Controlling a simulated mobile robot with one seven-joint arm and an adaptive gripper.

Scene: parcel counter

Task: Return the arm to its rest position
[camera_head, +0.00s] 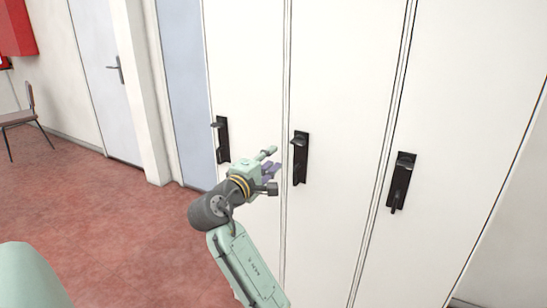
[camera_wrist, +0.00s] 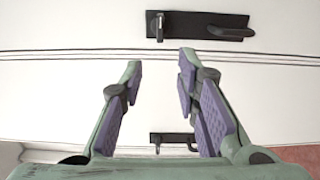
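My gripper (camera_head: 270,163) is at the end of my raised pale green arm, in front of the white locker doors in the head view. It is near the middle black handle (camera_head: 300,158), which stands just to its right in that view. In the wrist view my gripper (camera_wrist: 158,75) has its two purple-padded fingers spread apart with nothing between them. A black handle (camera_wrist: 200,26) lies beyond the fingertips there, with a visible gap. Another black handle (camera_wrist: 175,140) shows between the fingers, farther down the picture.
More black handles stand at the left (camera_head: 222,140) and right (camera_head: 400,182) of the white lockers (camera_head: 345,80). A grey door (camera_head: 105,75), a chair (camera_head: 20,118) and a red cabinet (camera_head: 17,28) are at the left. The red floor (camera_head: 120,235) left of my arm is clear.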

